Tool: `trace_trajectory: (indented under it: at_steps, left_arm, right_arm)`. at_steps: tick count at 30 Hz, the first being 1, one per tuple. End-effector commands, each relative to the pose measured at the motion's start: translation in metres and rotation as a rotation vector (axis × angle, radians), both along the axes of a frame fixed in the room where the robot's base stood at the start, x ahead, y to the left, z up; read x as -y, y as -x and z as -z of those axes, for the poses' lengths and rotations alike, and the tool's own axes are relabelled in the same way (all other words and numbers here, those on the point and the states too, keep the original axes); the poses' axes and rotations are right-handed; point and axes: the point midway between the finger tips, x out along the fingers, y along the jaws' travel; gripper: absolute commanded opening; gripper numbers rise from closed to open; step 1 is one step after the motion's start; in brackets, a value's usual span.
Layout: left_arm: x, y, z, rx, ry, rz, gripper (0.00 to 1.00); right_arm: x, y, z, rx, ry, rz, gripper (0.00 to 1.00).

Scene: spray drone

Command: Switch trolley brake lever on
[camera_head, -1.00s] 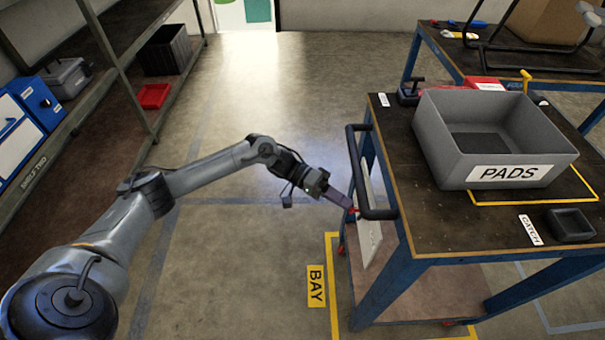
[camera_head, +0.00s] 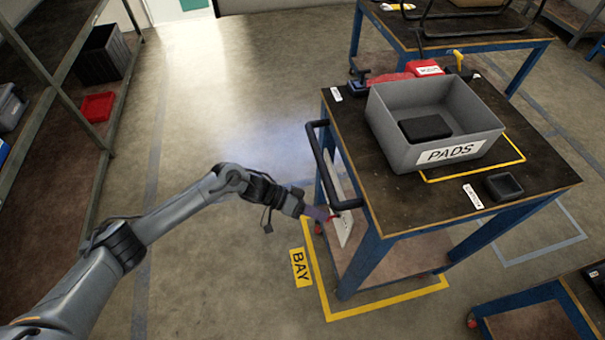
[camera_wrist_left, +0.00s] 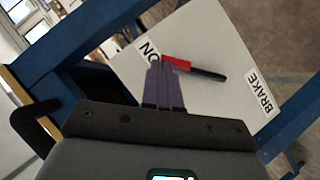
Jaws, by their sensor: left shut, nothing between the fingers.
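The trolley (camera_head: 470,208) has a blue frame and a dark top, and stands right of centre in the head view. A white panel on its handle side (camera_head: 342,225) shows in the left wrist view (camera_wrist_left: 215,95) with labels ON and BRAKE. The brake lever on it has a red part (camera_wrist_left: 176,62) and a black part (camera_wrist_left: 209,73), lying slanted, with the red part by the ON label. My left gripper (camera_head: 324,213) is shut and empty, its purple fingertips (camera_wrist_left: 160,66) at the red part. I cannot tell whether they touch it. My right gripper is not in view.
The trolley's black push handle (camera_head: 322,165) sits just above my left fingers. A grey PADS box (camera_head: 400,147) and a small black tray (camera_head: 503,186) stand on top. Yellow BAY floor marking (camera_head: 322,290) surrounds the near wheels. Floor left of the trolley is clear; shelves (camera_head: 75,150) stand far left.

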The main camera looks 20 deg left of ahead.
Motion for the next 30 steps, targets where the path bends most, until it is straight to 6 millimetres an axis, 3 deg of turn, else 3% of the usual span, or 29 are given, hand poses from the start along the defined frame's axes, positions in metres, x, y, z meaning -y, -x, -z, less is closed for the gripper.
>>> trace_trajectory:
  at_steps: [17, 25, 30]
  left_arm:
    - [-0.003, -0.002, -0.005, 0.0, 0.0, -0.002, 0.0]
    - [-0.03, -0.016, -0.037, 0.0, -0.001, -0.017, 0.0]
    - [-0.061, -0.006, -0.048, -0.002, -0.002, -0.016, 0.0]
  right_arm:
    - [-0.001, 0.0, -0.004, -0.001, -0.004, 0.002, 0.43]
    - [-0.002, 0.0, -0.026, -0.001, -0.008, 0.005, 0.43]
    - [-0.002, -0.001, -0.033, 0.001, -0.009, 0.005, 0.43]
